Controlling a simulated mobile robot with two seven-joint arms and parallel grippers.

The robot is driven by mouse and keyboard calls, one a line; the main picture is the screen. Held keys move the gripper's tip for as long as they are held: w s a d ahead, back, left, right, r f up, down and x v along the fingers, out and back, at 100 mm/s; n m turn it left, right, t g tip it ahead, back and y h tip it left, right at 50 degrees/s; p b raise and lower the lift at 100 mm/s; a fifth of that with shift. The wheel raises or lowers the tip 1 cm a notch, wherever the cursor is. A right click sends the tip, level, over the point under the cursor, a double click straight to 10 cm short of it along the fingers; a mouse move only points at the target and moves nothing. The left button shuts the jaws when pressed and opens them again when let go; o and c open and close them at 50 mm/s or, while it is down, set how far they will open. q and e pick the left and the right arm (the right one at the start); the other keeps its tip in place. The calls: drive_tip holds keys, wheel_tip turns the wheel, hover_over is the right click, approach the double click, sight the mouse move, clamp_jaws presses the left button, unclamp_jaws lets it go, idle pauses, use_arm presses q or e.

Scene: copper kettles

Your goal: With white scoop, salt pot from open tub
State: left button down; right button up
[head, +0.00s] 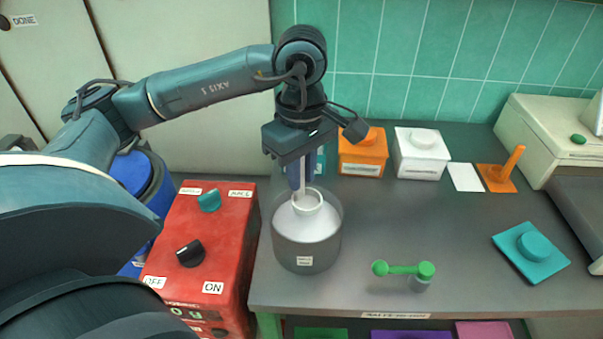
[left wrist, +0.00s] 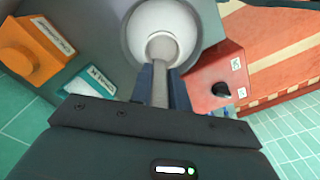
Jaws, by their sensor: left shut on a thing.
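My left gripper (head: 301,185) points straight down over the grey open tub (head: 306,254) and is shut on the upright handle of the white scoop (head: 308,203). The scoop's round cup is at the level of the white salt (head: 290,222) inside the tub; I cannot tell how deep it sits. In the left wrist view, the fingers (left wrist: 160,88) hold the pale handle, and the scoop's cup (left wrist: 162,46) lies over the white tub contents (left wrist: 163,14). I cannot identify a pot. My right gripper is not in view.
A red switch box (head: 215,240) stands left of the tub. Behind are an orange lidded box (head: 362,158) and a white one (head: 420,158). A green-handled item (head: 403,269) and a teal lid (head: 532,248) are to the right. The worktop's middle is clear.

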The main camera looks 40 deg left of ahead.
use_arm(q)
drive_tip(key=shift+r+p, duration=1.3)
drive_tip(key=shift+r, duration=1.2)
